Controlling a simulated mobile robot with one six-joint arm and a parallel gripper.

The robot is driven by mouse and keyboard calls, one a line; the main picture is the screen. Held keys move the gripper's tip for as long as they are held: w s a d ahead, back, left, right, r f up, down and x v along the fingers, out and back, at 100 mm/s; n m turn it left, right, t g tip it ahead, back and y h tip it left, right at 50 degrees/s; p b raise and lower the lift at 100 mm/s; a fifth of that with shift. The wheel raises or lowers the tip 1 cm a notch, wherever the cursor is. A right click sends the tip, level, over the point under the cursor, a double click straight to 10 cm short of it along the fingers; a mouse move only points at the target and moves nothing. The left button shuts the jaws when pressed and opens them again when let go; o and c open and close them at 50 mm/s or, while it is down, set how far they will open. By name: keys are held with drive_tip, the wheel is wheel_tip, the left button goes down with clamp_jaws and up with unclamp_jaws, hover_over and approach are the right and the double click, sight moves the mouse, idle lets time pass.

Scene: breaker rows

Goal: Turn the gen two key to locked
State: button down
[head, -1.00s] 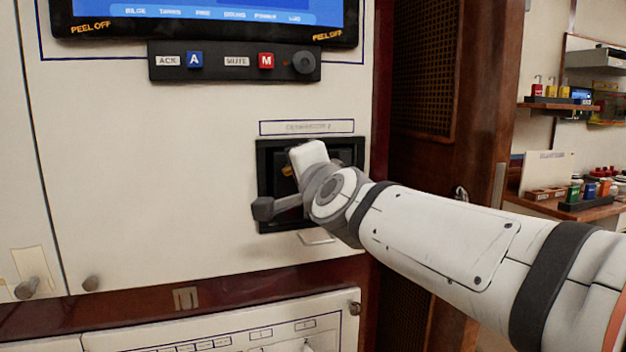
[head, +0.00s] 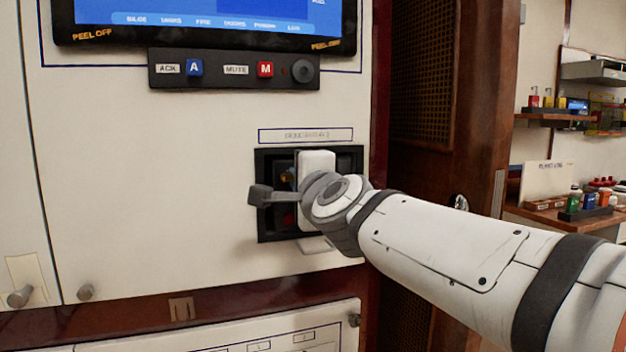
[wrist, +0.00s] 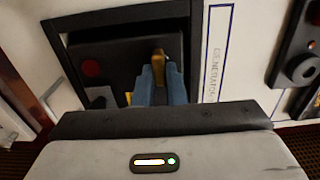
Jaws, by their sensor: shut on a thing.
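The gen two panel is a black recessed box (head: 264,222) in the cream wall, under a label plate (head: 306,135) whose text is blurred. In the wrist view, the black panel (wrist: 105,60) shows a yellow key (wrist: 159,66) between the blue fingers of my gripper (wrist: 158,84). My gripper is shut on the key, and the key stands out from the panel face. A red round spot (wrist: 90,68) is beside it on the panel. In the head view my wrist covers most of the box and the key. The key's position marks cannot be read.
Above the box is a black strip (head: 220,69) with a blue A button, a red M button and a knob, under a screen (head: 200,12). A wooden post (head: 478,110) and shelves stand at the right. Clear cream wall (head: 160,180) lies left of the box.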

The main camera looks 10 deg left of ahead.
drive_tip(key=shift+r, duration=0.2)
drive_tip(key=c, duration=1.5)
unclamp_jaws()
drive_tip(key=shift+w+f, duration=0.1)
drive_tip(key=shift+f, duration=0.05)
drive_tip(key=p+v, duration=0.2)
drive_tip(key=v, duration=0.5)
drive_tip(key=shift+s+d, duration=0.2)
drive_tip(key=shift+s, duration=0.15)
